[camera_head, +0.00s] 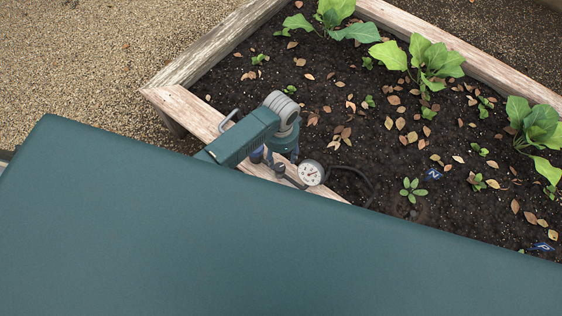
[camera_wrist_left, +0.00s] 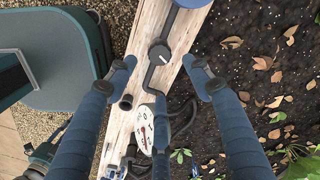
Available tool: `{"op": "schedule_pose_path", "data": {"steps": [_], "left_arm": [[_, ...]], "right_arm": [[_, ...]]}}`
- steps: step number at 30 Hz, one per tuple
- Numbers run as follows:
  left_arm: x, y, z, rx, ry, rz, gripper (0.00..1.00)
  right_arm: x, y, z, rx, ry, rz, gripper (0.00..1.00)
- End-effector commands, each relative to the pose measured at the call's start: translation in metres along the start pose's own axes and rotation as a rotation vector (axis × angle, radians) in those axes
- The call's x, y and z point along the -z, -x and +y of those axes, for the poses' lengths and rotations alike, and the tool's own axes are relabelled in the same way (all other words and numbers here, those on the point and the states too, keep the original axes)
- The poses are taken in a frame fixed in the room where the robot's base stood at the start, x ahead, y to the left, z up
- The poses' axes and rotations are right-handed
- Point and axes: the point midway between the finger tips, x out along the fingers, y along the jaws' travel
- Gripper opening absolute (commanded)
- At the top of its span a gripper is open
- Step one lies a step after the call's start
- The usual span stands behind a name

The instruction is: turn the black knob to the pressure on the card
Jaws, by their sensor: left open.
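The black knob (camera_wrist_left: 159,54) with a pale pointer mark sits on a grey pipe along the wooden edge board in the left wrist view. A round white pressure gauge (camera_wrist_left: 144,126) is farther down the board, partly covered by a finger; it also shows in the head view (camera_head: 311,172). My left gripper (camera_wrist_left: 159,64) is open, its blue fingers spread to either side of the knob, apart from it. In the head view my left gripper (camera_head: 276,158) points down over the board, beside the gauge. I cannot make out a card with a pressure.
The raised bed's soil (camera_head: 350,110) holds leafy plants and dry leaves, with blue markers (camera_head: 433,173) in it. A wooden frame (camera_head: 215,48) edges the bed. A dark hose (camera_head: 358,178) loops beside the gauge. Gravel (camera_head: 90,60) lies outside.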

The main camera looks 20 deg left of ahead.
Motion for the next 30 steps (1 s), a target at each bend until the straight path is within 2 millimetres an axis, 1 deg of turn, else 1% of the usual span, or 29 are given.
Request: {"op": "schedule_pose_path", "data": {"steps": [1, 6, 9, 12, 17, 25, 29, 30], "left_arm": [[0.0, -0.013, 0.0, -0.002, 0.001, -0.002, 0.51], [0.0, -0.046, -0.001, 0.0, 0.001, -0.001, 0.51], [0.0, -0.062, 0.0, -0.001, 0.001, -0.001, 0.51], [0.0, -0.073, 0.0, 0.0, 0.001, 0.0, 0.51], [0.0, -0.081, -0.001, 0.001, 0.001, 0.001, 0.51], [0.0, -0.082, -0.001, 0.002, 0.001, 0.001, 0.51], [0.0, -0.082, -0.001, 0.001, 0.001, 0.001, 0.25], [0.001, -0.082, -0.001, 0.001, 0.001, 0.002, 0.17]], "right_arm": [[-0.002, -0.004, 0.002, -0.002, 0.0, -0.001, 0.32], [-0.003, -0.012, 0.004, -0.005, 0.001, -0.001, 0.32], [-0.002, -0.016, 0.004, -0.005, 0.0, 0.001, 0.32], [0.0, -0.02, 0.004, -0.005, 0.0, 0.003, 0.32], [0.001, -0.022, 0.004, -0.005, 0.001, 0.005, 0.32], [0.003, -0.021, 0.0, -0.001, -0.001, 0.007, 0.32], [0.004, -0.021, -0.003, 0.003, -0.002, 0.008, 0.32], [0.004, -0.021, -0.003, 0.003, -0.002, 0.008, 0.32]]}}
